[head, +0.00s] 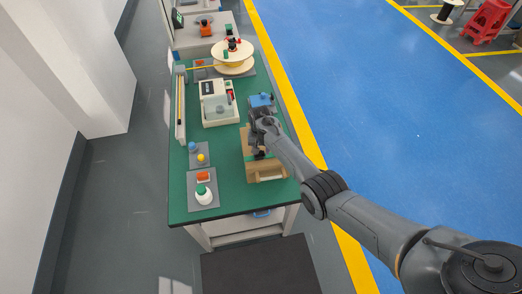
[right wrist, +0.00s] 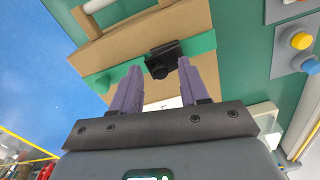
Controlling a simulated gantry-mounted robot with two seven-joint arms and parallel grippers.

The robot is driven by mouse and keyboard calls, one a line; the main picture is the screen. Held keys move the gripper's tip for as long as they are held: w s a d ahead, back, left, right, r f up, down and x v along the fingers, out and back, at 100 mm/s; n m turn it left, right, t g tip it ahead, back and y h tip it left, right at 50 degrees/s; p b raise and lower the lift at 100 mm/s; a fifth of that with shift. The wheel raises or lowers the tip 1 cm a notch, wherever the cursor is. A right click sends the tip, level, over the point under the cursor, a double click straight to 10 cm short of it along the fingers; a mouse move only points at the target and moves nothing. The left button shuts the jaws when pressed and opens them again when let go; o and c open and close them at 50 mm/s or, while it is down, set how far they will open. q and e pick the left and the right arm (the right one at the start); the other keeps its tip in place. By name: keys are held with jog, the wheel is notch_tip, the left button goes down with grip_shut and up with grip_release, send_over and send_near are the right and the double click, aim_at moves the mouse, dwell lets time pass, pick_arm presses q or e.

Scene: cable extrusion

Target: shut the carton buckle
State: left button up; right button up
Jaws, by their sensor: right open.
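The cardboard carton (head: 266,171) lies at the right edge of the green table, and it fills the upper middle of the right wrist view (right wrist: 140,40). A green strap (right wrist: 203,43) crosses it. The black buckle (right wrist: 163,58) sits on this strap; whether its lever is up or down is hard to tell. My right gripper (right wrist: 160,67) is open, with two purple fingers pointing at the carton. In that view the fingertips appear on either side of the buckle's lower part. Contact cannot be made out. In the head view my right wrist covers part of the carton. My left gripper is not in view.
A white machine (head: 218,104) stands left of the carton. A cable reel (head: 233,64) stands at the back. Bare green table separates pads and carton.

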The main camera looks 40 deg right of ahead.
jog(key=shift+f, duration=0.1)
grip_shut()
jog(key=shift+d+y+p, duration=0.1)
jog(key=shift+y+p, duration=0.3)
jog(key=shift+p, duration=0.1)
jog(key=shift+s+t, duration=0.1)
jog(key=shift+t, duration=0.3)
jog(key=shift+d+f+t+y+p, duration=0.25)
jog(key=shift+y+p, duration=0.25)
jog(key=shift+y, duration=0.3)
jog(key=shift+s+f, duration=0.15)
jog(key=shift+f, duration=0.05)
jog(key=shift+d, duration=0.1)
jog(key=shift+f, duration=0.15)
